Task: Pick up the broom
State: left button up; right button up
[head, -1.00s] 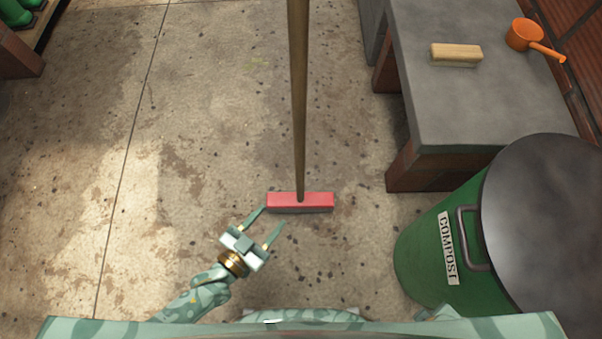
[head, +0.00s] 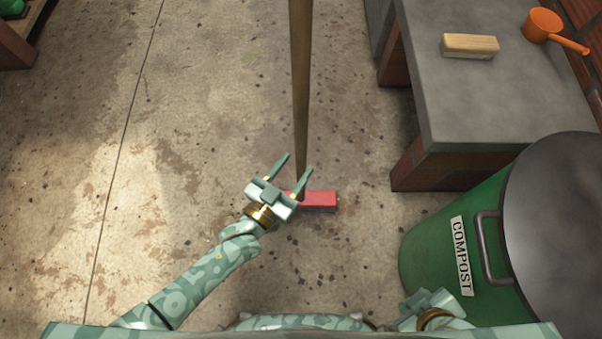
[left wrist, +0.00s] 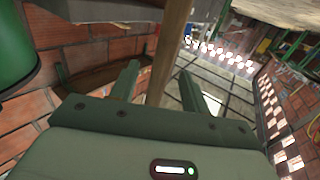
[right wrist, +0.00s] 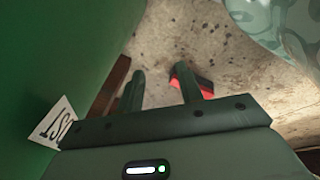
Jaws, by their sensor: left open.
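The broom stands upright on the floor, with a long brown wooden handle (head: 301,80) and a red head (head: 320,199). My left gripper (head: 298,163) is open in front of the lower handle and partly hides the red head. In the left wrist view the handle (left wrist: 170,50) rises between the two spread fingers (left wrist: 161,77); whether it touches either finger I cannot tell. My right gripper (head: 430,298) is low beside the green bin. In the right wrist view its fingers (right wrist: 159,70) are apart and empty, with part of the red head (right wrist: 202,88) beyond them.
A green compost bin (head: 425,245) with a dark lid (head: 560,230) stands at the right. Behind it is a grey bench (head: 480,100) on brick supports, holding a wooden block-like brush (head: 470,45) and an orange scoop (head: 543,25). The floor to the left is clear.

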aim_at(298, 162)
pick_arm(q)
jog(key=b+x, duration=0.1)
jog(key=x, duration=0.2)
jog(key=shift+w+f+b, duration=0.2)
jog(key=shift+w+b, duration=0.05)
jog(key=shift+b, duration=0.05)
jog(key=shift+w+r, duration=0.1)
jog(key=shift+r, duration=0.05)
grip_shut()
pick_arm(e)
jog(key=w+a, duration=0.1)
jog(key=w+a+r+t+y, duration=0.1)
jog(key=shift+w+a+r+m, duration=0.1)
jog(key=shift+w+a+m, duration=0.1)
jog(key=shift+w+m, duration=0.15)
dwell(0.5)
